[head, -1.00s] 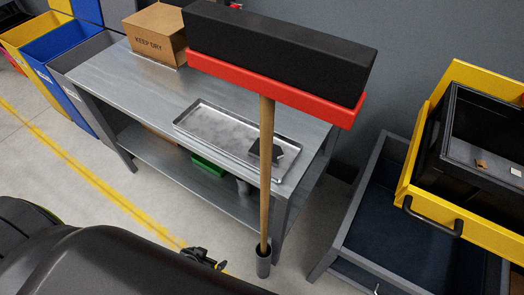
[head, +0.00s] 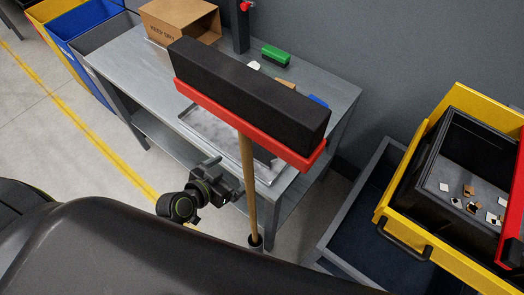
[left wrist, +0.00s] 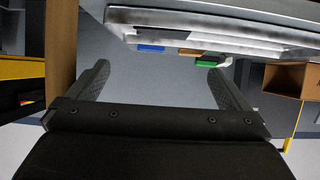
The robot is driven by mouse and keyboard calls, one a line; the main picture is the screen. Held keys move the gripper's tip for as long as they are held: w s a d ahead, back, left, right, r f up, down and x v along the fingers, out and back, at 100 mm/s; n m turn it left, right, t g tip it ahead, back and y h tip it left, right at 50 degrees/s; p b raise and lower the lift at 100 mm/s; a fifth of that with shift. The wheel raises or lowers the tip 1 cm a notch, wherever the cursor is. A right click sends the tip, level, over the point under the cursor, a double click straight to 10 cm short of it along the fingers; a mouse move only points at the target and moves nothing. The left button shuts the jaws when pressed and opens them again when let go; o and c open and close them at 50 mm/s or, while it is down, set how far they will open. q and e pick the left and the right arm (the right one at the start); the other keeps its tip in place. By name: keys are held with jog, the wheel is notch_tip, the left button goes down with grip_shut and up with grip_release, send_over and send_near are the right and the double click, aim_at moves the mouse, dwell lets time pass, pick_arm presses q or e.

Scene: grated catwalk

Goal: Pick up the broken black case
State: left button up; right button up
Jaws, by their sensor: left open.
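The black case is mostly hidden in the head view. Only a dark patch of it (head: 264,156) shows under the red bar, on the right part of the metal tray (head: 202,126). The tray lies on the front of the grey workbench (head: 125,73). My left gripper (head: 228,178) is in front of the bench, left of the wooden pole and apart from the tray. In the left wrist view the left gripper's fingers (left wrist: 158,78) are spread with nothing between them. My right gripper does not show.
A long black block on a red bar (head: 250,92), on a wooden pole (head: 248,190), stands between me and the tray. A cardboard box (head: 180,24) and green block (head: 276,54) are on the bench. A yellow-edged drawer (head: 405,205) stands right.

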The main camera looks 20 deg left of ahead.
pick_arm(q)
jog(key=w+f, duration=0.1)
jog(key=w, duration=0.2)
jog(key=p, duration=0.2)
send_near(262, 153)
jog(key=x, duration=0.2)
jog(key=shift+w+d+f, duration=0.1)
jog(key=shift+w+d, duration=0.1)
jog(key=shift+w+d+f, duration=0.1)
jog(key=shift+w+f, duration=0.1)
jog(key=shift+w, duration=0.2)
jog(key=shift+p+x, duration=0.35)
jog(key=shift+x, duration=1.8)
jog(key=shift+f, duration=0.15)
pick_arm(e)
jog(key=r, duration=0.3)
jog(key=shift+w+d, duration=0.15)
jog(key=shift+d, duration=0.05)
pick_arm(q)
jog(key=shift+s, duration=0.1)
jog(key=shift+c, duration=0.3)
jog(key=c, duration=0.6)
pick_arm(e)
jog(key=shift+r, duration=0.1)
